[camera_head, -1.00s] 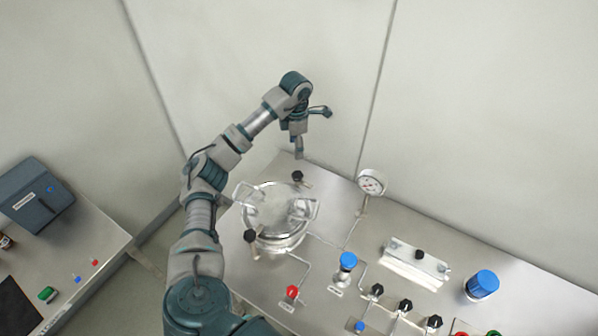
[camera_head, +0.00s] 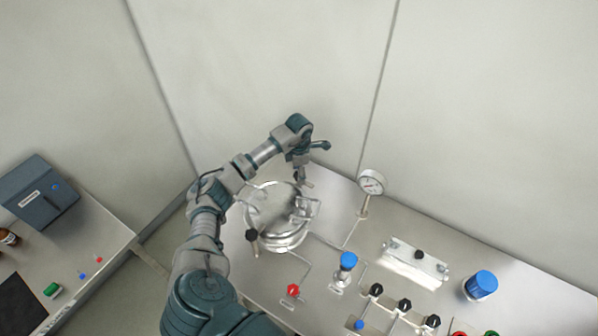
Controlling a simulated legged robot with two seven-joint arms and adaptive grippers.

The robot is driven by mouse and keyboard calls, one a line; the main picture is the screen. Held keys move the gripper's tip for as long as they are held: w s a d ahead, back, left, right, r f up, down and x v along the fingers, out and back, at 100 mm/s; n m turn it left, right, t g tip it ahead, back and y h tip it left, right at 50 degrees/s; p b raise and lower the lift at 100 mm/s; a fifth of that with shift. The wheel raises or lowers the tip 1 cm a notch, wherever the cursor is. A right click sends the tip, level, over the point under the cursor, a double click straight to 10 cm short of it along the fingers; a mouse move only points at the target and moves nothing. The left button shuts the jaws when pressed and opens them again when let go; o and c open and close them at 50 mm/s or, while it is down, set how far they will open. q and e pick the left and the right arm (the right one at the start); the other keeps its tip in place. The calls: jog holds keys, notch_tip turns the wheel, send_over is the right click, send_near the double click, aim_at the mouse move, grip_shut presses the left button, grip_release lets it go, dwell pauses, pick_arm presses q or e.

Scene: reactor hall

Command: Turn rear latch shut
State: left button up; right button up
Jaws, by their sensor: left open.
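The round metal vessel (camera_head: 277,237) with a shiny lid stands on the steel bench, left of its middle. Its front latch has a black knob (camera_head: 252,235) at the lid's left front. The rear latch is at the far side of the lid; its black knob is hidden or merged with my gripper, so I cannot tell its angle. My left gripper (camera_head: 303,181) is open and points down at that rear latch, just behind the lid's rear edge. I cannot tell whether it touches the knob. My right gripper is out of view.
A pressure gauge (camera_head: 371,183) stands right of the vessel. A red valve (camera_head: 293,290) and a blue-capped valve (camera_head: 348,262) are in front. A bracket (camera_head: 415,263) and a blue cap (camera_head: 482,284) lie farther right. Walls rise close behind the bench.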

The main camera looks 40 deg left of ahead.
pick_arm(q)
jog(key=c, duration=1.1)
jog(key=shift+c, duration=0.2)
jog(key=shift+m, duration=0.3)
jog(key=m+b, duration=0.2)
jog(key=m, duration=0.1)
jog(key=m+b, duration=0.1)
jog(key=m, duration=0.3)
jog(key=shift+r+b, duration=0.1)
jog(key=shift+b, duration=0.2)
jog(key=m+b, duration=0.1)
jog(key=m, duration=0.4)
jog(key=m+b, duration=0.1)
jog(key=m, duration=0.4)
jog(key=shift+r, duration=0.1)
